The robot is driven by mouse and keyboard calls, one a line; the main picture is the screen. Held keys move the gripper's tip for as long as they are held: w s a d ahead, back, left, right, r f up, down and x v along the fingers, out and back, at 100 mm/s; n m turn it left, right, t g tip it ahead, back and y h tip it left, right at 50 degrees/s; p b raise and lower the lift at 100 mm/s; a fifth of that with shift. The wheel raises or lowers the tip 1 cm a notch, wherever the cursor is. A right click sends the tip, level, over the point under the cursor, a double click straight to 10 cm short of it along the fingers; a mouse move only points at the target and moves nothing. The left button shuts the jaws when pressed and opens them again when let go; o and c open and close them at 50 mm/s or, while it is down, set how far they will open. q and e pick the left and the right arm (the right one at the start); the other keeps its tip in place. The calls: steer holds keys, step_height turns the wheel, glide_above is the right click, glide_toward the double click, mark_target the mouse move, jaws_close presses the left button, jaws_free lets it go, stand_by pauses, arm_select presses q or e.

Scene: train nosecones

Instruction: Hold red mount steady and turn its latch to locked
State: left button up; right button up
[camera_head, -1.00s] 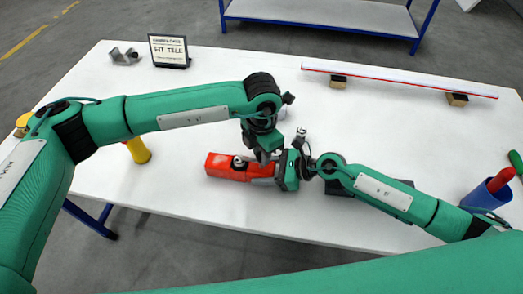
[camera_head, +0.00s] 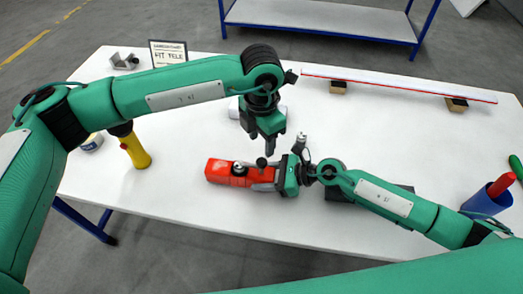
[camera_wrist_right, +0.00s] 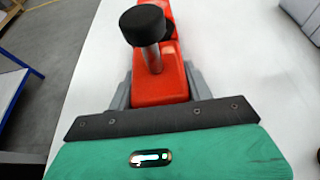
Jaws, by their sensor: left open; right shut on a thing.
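The red mount (camera_head: 222,171) lies on the white table in the head view, left of my right gripper. My right gripper (camera_head: 264,181) is shut on the right end of the mount. In the right wrist view the red mount (camera_wrist_right: 163,85) sits between the grey fingers of my right gripper (camera_wrist_right: 160,92). A black round knob on a metal stem, the latch (camera_wrist_right: 143,26), stands up from it; the latch also shows in the head view (camera_head: 261,162). My left gripper (camera_head: 268,148) is open and empty, above and apart from the latch.
A yellow and black tool (camera_head: 135,150) stands left of the mount. A sign (camera_head: 168,53) and a metal bracket (camera_head: 124,61) are at the back left. A long rail on blocks (camera_head: 400,84) lies at the back right. A blue cup (camera_head: 488,198) stands at the right edge.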

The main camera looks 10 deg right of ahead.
arm_select(q)
steer(key=shift+r, duration=2.3)
arm_select(e)
steer(key=o, duration=1.2)
steer(key=shift+c, duration=0.2)
